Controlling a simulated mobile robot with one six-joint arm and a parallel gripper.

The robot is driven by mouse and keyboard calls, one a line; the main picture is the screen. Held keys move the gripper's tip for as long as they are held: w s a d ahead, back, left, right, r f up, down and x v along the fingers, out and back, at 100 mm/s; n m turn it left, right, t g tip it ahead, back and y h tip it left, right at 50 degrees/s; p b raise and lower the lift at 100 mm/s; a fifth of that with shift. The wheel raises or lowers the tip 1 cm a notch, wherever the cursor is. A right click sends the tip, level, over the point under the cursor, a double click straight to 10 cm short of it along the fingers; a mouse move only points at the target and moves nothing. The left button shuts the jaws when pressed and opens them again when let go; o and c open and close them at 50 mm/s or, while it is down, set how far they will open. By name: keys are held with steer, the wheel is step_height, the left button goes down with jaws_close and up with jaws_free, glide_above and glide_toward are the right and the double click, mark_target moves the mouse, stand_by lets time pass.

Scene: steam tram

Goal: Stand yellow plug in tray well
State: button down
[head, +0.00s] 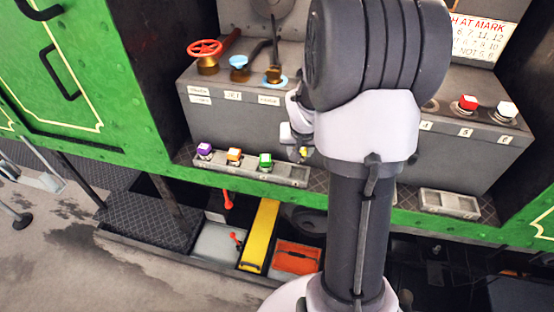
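The yellow plug (304,152) shows as a small yellow patch at the tip of my gripper (298,145), which appears shut on it. My arm hides much of the gripper, and the plug's tilt is too small to tell. The plug is in front of the grey console face, above the right end of a grey tray (285,178). Standing in this tray from the left are a purple plug (205,150), an orange plug (234,155) and a green plug (265,161). The tray's right end, past the green plug, looks empty.
The console top holds a red handwheel (205,48), a blue-topped valve (239,64) and a lever (274,65). A red plug (467,102) and a white plug (506,109) stand at right. A second tray (450,204) looks empty. My arm blocks the middle.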

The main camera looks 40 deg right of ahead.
steer(key=shift+f+b, duration=3)
steer(key=shift+f, duration=0.65)
steer(key=shift+s, duration=0.1)
steer(key=c, duration=0.9)
jaws_free()
steer(key=shift+c, duration=1.5)
steer(key=shift+o, duration=1.2)
steer(key=shift+a+f, duration=0.1)
steer(key=shift+s, duration=0.1)
